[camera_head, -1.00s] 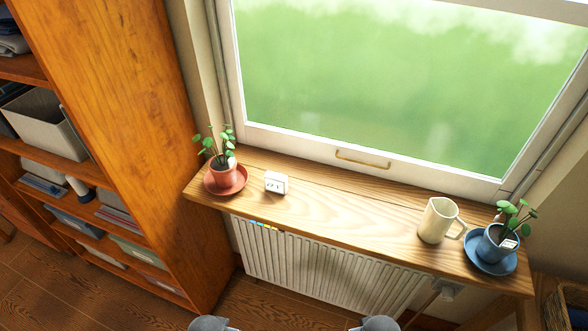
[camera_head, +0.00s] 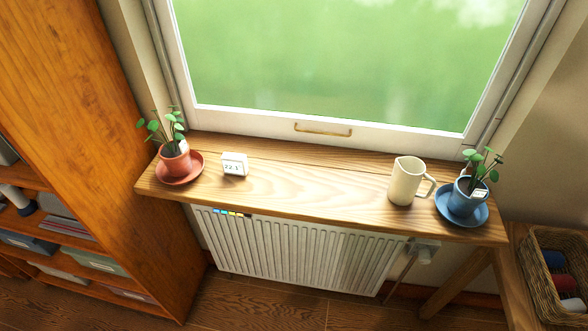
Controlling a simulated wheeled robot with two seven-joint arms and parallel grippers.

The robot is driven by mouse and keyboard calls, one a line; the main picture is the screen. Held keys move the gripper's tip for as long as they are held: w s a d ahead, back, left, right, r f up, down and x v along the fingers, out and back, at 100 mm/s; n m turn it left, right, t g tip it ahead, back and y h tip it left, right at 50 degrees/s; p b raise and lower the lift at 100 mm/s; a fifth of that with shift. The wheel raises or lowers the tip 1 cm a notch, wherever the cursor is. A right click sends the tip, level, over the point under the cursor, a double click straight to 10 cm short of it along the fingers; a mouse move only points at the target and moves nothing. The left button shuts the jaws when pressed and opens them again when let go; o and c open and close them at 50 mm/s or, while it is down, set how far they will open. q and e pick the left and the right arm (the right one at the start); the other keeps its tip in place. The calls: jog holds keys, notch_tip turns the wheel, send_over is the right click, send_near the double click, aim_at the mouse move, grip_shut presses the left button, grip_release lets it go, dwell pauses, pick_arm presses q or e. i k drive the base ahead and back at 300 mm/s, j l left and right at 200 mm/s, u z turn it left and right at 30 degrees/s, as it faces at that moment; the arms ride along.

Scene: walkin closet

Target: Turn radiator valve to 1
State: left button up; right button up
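The white ribbed radiator (camera_head: 290,252) stands under the wooden window sill. A white valve (camera_head: 425,254) sits at the radiator's upper right end, partly under the sill, with a pipe running down beside it. Its number markings are too small to read. A small white display (camera_head: 234,165) on the sill shows what looks like 22 and a further digit. Neither of my grippers is in view.
On the sill (camera_head: 290,187) stand a plant in a terracotta pot (camera_head: 175,160), a cream jug (camera_head: 406,181) and a plant in a blue pot (camera_head: 466,197). A wooden bookcase (camera_head: 75,120) is at left. A wicker basket (camera_head: 540,275) sits on a low wooden surface at right.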

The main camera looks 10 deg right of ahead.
aim_at(424, 254)
jog(key=z, duration=0.25)
jog(key=k+l+u, duration=0.2)
jog(key=l, duration=0.2)
jog(key=z, duration=1.15)
